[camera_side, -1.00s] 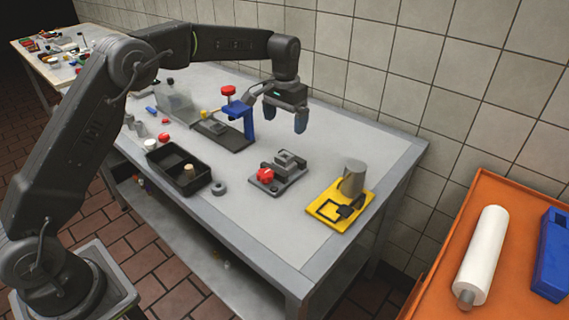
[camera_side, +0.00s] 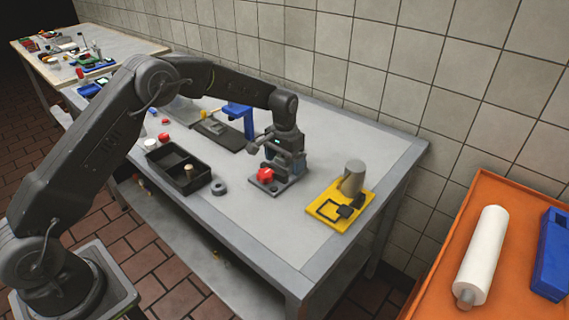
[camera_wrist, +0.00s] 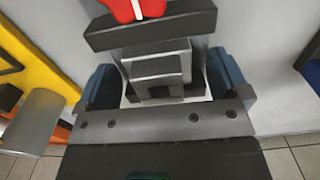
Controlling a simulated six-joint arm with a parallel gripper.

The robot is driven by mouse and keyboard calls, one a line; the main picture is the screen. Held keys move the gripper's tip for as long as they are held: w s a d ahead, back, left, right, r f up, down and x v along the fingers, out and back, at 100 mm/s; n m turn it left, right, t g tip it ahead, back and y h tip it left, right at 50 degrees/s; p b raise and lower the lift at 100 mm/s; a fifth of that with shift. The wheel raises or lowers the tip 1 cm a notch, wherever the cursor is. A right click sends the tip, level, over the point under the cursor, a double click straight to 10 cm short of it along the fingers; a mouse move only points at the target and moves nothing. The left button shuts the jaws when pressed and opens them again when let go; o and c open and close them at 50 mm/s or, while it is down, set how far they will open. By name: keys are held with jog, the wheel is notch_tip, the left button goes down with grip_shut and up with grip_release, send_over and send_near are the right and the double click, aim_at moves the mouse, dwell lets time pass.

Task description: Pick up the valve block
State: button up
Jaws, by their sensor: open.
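The valve block appears to be the grey stepped block (camera_wrist: 155,68) on a dark grey base (camera_side: 264,187) with a red clamp-like part (camera_side: 265,174). In the wrist view the block sits between the two blue fingers of my gripper (camera_wrist: 164,80), one on each side, with gaps showing. In the side view my gripper (camera_side: 283,168) is down over the base, behind the red part, and hides most of the block. The red part (camera_wrist: 132,8) also shows at the top of the wrist view. My gripper is open; whether a finger touches the block cannot be told.
A yellow plate (camera_side: 330,222) with a grey cylinder (camera_side: 353,177) stands close on the right. A black divided tray (camera_side: 172,173) and a dark ring (camera_side: 218,188) lie to the left. A blue stand (camera_side: 239,115) is behind. The table front is clear.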

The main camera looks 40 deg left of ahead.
jog(key=shift+f, duration=0.25)
jog(key=shift+c, duration=0.4)
jog(key=c, duration=1)
